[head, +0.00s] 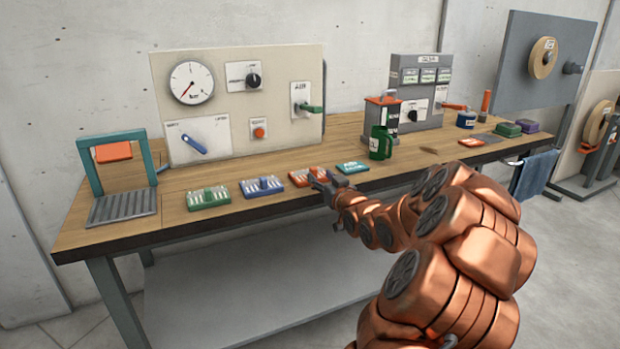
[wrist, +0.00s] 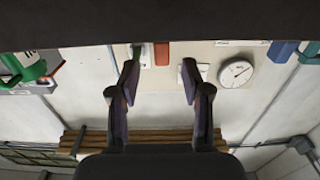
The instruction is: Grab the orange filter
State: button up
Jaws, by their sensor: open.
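The orange filter (head: 299,177) is a flat orange block with white stripes. It lies near the front edge of the bench in the head view, between a blue filter (head: 262,186) and a teal one (head: 352,168). My gripper (head: 318,176) is at its right end, and its tips partly cover that end. I cannot tell whether they touch it. In the wrist view the two fingers (wrist: 156,82) stand wide apart with nothing held between them. An orange patch (wrist: 162,53) shows beyond them; I cannot tell what it is.
A green filter (head: 208,197) lies farther left on the bench (head: 175,225). A green mug (head: 380,143) stands behind and to the right. A control panel (head: 222,125) with a gauge rises behind. A teal frame (head: 82,167) stands at the left end.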

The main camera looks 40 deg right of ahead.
aim_at(315, 172)
jog(key=shift+x, duration=2.6)
jog(key=shift+a, duration=0.1)
jog(key=shift+c, duration=0.2)
grip_shut()
